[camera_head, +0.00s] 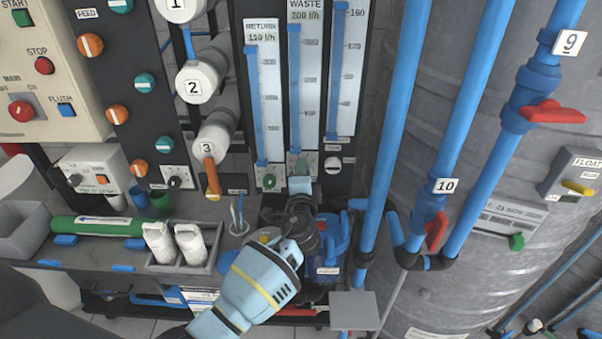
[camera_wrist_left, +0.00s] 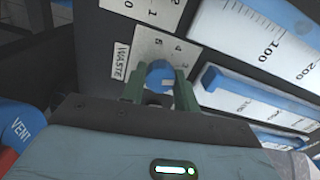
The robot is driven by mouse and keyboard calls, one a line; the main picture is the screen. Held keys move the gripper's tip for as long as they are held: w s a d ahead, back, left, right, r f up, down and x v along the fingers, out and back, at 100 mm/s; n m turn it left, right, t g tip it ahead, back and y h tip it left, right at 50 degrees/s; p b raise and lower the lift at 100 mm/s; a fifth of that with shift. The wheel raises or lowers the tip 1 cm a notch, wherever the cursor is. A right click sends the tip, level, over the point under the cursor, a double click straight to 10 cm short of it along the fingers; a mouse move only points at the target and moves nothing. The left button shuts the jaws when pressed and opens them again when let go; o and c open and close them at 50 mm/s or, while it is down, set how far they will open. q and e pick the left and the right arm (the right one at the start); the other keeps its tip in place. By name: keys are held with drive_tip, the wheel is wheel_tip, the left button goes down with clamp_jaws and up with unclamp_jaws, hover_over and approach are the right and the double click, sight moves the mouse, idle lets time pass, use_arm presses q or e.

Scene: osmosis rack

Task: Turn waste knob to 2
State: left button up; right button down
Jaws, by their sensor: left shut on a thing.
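The waste knob (camera_wrist_left: 159,74) is blue and sits on a pale plate (camera_wrist_left: 160,44) with printed numbers around it and a WASTE label beside it. In the left wrist view, the two greenish fingers of my left gripper (camera_wrist_left: 158,84) stand on either side of the knob, shut on it. I cannot tell which number the knob points to. In the head view, my left gripper (camera_head: 301,186) reaches up to the panel below the WASTE gauge (camera_head: 308,80) and largely covers the knob. My right gripper is not in view.
Blue pipes (camera_head: 397,110) stand close on the right, before a large grey tank (camera_head: 490,150). White bottles (camera_head: 190,243) stand in a holder on the shelf at the left.

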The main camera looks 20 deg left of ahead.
use_arm(q)
drive_tip(key=m+p, duration=0.1)
drive_tip(key=m, duration=0.6)
drive_tip(key=shift+m, duration=0.3)
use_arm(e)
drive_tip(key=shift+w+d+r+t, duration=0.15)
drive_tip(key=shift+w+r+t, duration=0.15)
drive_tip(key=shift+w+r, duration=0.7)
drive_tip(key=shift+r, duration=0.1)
use_arm(q)
drive_tip(key=o, duration=1)
drive_tip(key=shift+c, duration=0.2)
drive_tip(key=shift+s, duration=0.1)
drive_tip(key=v, duration=0.7)
drive_tip(key=shift+s, duration=0.35)
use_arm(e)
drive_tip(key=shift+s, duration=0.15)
